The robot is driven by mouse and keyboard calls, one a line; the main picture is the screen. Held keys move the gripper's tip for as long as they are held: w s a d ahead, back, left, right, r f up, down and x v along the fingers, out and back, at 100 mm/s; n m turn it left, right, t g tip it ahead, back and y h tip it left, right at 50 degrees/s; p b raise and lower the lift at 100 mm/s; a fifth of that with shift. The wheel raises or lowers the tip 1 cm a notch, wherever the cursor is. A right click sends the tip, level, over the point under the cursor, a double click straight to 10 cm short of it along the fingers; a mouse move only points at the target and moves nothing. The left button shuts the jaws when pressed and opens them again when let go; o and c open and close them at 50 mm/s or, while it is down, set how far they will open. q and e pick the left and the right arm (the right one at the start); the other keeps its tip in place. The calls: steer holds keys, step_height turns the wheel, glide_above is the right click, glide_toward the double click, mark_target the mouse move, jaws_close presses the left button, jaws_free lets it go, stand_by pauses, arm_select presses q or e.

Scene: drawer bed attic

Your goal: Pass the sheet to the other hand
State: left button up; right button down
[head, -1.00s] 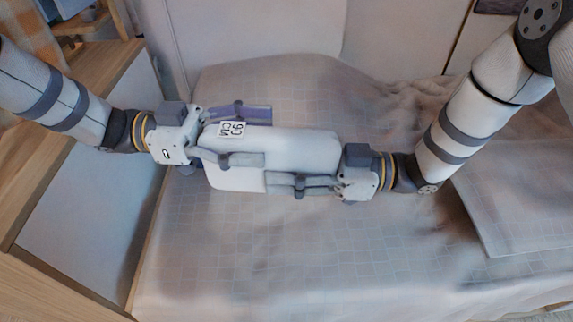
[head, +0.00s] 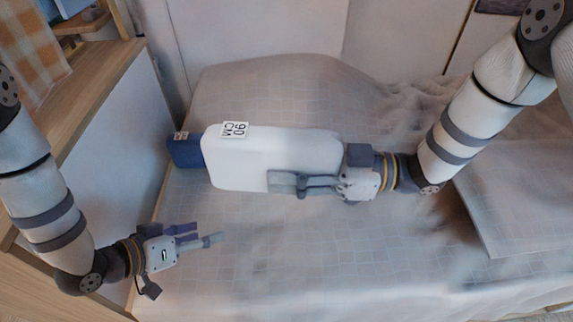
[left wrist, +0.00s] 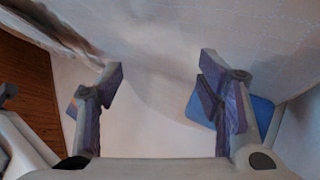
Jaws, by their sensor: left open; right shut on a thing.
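The sheet (head: 262,150) is a white folded bundle with a "90 CM" label on its upper left edge in the head view. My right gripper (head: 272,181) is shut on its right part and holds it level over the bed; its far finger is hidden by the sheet. My left gripper (head: 208,234) is open and empty, below and left of the sheet, clear of it. Its two spread fingers also show in the left wrist view (left wrist: 158,85), with nothing gripped between them.
A dark blue labelled bundle (head: 184,151) lies just left of the sheet, partly hidden by it. The bed (head: 330,265) has a pale checked cover and is clear in front. A wooden-edged cabinet (head: 98,105) stands at left, a pillow (head: 520,200) at right.

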arm_select(q)
steer(key=s+f+g+y, duration=0.1)
steer(key=s+f, duration=0.1)
steer(key=s, duration=0.1)
steer(key=s+a+f+n+g+y, duration=0.1)
steer(key=s+f, duration=0.1)
steer(key=s, duration=0.2)
steer(key=s+a+f+g+y, duration=0.1)
steer(key=s+f, duration=0.1)
steer(key=s, duration=0.1)
steer(key=shift+s+f+n+y, duration=0.1)
steer(key=shift+s+n+y, duration=0.2)
arm_select(e)
steer(key=shift+r, duration=0.1)
steer(key=shift+a, duration=0.1)
arm_select(q)
steer(key=s+a+g+y, duration=0.2)
steer(key=s+g, duration=0.1)
steer(key=s, duration=0.6)
steer(key=s+a+n+g+y, duration=0.1)
steer(key=s+g, duration=0.3)
steer(key=s, duration=0.6)
steer(key=shift+s+a+y, duration=0.3)
steer(key=shift+a+y, duration=0.05)
steer(key=shift+y, duration=0.05)
steer(key=shift+w, duration=0.1)
